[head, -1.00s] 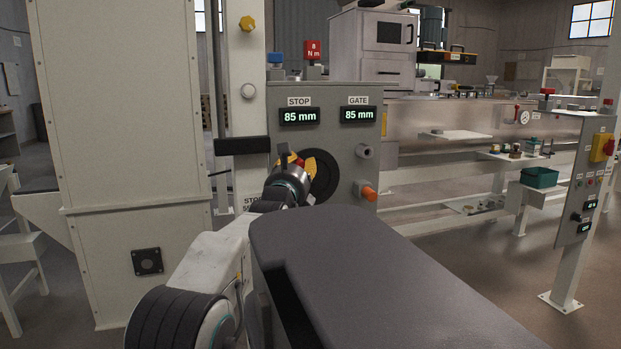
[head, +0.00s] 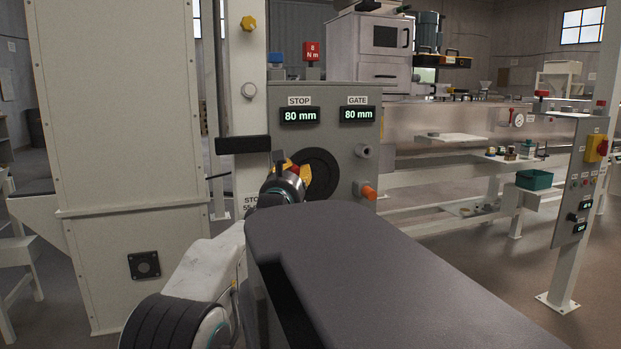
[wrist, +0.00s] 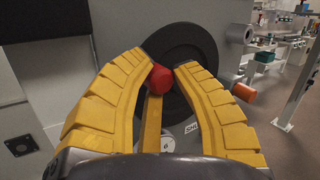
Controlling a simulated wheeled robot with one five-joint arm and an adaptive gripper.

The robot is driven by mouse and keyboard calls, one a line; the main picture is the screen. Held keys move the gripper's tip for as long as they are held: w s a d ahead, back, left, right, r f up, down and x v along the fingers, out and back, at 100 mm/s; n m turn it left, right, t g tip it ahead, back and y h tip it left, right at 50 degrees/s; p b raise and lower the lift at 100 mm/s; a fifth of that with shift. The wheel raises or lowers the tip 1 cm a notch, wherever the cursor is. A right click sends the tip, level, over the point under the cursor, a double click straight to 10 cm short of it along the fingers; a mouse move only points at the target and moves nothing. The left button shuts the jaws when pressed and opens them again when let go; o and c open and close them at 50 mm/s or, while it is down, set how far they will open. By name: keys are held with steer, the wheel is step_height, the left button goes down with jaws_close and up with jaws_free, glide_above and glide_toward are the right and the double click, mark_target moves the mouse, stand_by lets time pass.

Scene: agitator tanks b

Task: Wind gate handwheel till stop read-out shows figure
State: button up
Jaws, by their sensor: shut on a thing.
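The black gate handwheel (head: 322,174) is on the front of a grey panel (head: 349,100). It also shows in the wrist view (wrist: 186,52), behind my fingers. In the head view my gripper (head: 295,170) is at the wheel's left side, and the arm hides part of the rim. The STOP read-out (head: 299,116) shows 80 mm. The GATE read-out (head: 358,114) also shows 80 mm.
An orange knob (head: 369,192) and a grey round fitting (head: 362,151) stick out of the panel right of the wheel. A black bar (head: 242,145) crosses the post at left. A red 8 N m block (head: 311,52) stands above. A control post (head: 577,190) is at far right.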

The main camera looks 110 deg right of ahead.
steer(key=shift+f, duration=0.15)
steer(key=shift+o, duration=0.2)
steer(key=shift+w+d+f+t+b, duration=0.1)
steer(key=shift+w+f+t+b, duration=0.05)
steer(key=shift+f+b, duration=0.4)
steer(key=shift+w+d+f+t+b, duration=0.1)
steer(key=shift+w+f+t+b, duration=0.05)
steer(key=shift+f+b, duration=0.35)
steer(key=shift+r, duration=0.1)
steer(key=o, duration=1.8)
steer(key=shift+r, duration=0.1)
steer(key=shift+a, duration=0.25)
